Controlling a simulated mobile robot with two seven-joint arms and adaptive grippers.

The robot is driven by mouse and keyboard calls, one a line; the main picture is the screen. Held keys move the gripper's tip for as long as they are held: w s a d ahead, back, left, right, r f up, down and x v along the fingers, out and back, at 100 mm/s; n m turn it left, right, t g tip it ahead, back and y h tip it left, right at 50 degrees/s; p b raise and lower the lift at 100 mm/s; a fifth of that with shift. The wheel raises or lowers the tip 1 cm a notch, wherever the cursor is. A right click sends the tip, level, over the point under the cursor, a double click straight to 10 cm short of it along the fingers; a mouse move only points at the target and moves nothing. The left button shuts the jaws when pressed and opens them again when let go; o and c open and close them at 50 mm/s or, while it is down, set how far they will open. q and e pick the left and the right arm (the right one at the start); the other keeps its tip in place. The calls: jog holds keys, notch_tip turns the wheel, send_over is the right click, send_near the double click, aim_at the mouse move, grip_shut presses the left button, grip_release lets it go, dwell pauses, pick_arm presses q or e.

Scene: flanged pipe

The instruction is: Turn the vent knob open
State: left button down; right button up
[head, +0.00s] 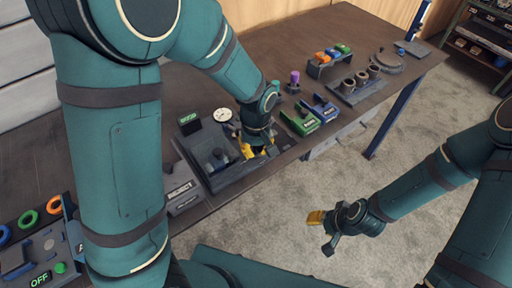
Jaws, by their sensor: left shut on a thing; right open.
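A dark fixture (222,179) with a round white gauge (223,114) and a small green-lit display (188,121) stands on the workbench. My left gripper (258,150) points down at the fixture's right end, with its yellow fingertips low on it. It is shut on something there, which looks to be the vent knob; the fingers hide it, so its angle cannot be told. A black upright knob-like part (216,155) stands on the fixture left of the gripper. My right gripper (322,231) is open and empty, in front of the bench above the floor.
A grey REJECT bin (183,194) sits left of the fixture. Green (300,122) and blue (320,109) bins stand to its right. Farther right are a rack with coloured parts (330,62) and a block with dark cylinders (357,85). The carpet (420,130) is clear.

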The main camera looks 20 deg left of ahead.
aim_at(256, 149)
pick_arm(q)
jog(key=shift+r+n+p, duration=0.15)
jog(key=shift+n+p, duration=0.7)
jog(key=shift+n, duration=0.15)
jog(key=shift+n+p, duration=0.6)
jog(key=shift+n, duration=0.5)
jog(key=shift+f, duration=0.2)
jog(key=c, duration=1)
grip_release()
notch_tip(256, 149, up, 12)
